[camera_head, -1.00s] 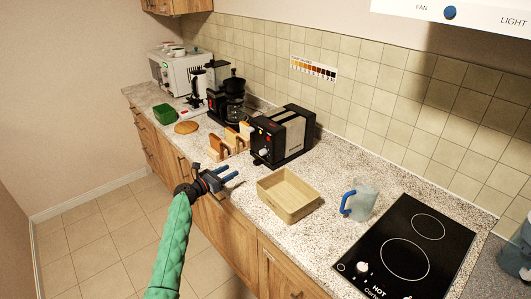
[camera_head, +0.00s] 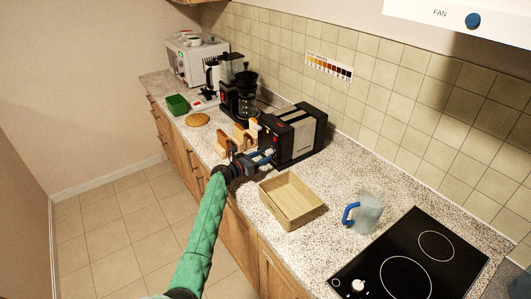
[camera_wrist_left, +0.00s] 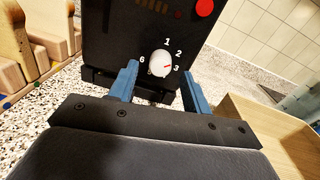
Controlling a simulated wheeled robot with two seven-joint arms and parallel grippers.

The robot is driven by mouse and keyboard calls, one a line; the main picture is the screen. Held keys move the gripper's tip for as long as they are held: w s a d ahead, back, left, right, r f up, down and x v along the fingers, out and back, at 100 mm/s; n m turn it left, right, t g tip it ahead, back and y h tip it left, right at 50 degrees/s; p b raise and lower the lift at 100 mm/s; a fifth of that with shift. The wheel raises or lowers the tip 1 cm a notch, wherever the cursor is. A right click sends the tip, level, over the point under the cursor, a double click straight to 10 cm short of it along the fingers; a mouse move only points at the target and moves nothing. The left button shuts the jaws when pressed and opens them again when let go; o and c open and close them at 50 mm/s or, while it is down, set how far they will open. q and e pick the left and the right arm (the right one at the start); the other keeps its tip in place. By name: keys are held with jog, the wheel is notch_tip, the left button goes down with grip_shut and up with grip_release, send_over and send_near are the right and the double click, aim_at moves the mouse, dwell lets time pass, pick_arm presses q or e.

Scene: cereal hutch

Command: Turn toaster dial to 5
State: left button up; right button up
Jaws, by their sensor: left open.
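The black and silver toaster (camera_head: 296,136) stands on the counter against the tiled wall. Its white dial (camera_wrist_left: 159,63) is on the black front face in the left wrist view, ringed by the figures 1, 2, 3 and 6; lower figures are hidden. A small red mark on the dial points roughly towards 3. My left gripper (camera_head: 268,156) is open in front of the toaster. In the wrist view its blue fingers lie to either side of the dial; I cannot tell whether they touch it. The dial is hidden by the gripper in the head view. My right gripper is not in view.
A rack with bread slices (camera_head: 238,139) stands just left of the toaster. A wooden box (camera_head: 291,221) sits close to the right of the gripper, then a blue-handled jug (camera_head: 366,214) and the black hob (camera_head: 415,262). A coloured chart (camera_head: 329,65) hangs on the tiles.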

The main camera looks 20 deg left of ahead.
pick_arm(q)
jog(key=shift+w+d+r, duration=0.1)
jog(key=shift+w+d, duration=0.2)
jog(key=shift+w, duration=0.15)
jog(key=shift+w+d+p, duration=0.1)
jog(key=shift+w+p, duration=0.1)
jog(key=shift+p, duration=0.1)
jog(key=shift+w+d, duration=0.1)
jog(key=shift+d, duration=0.05)
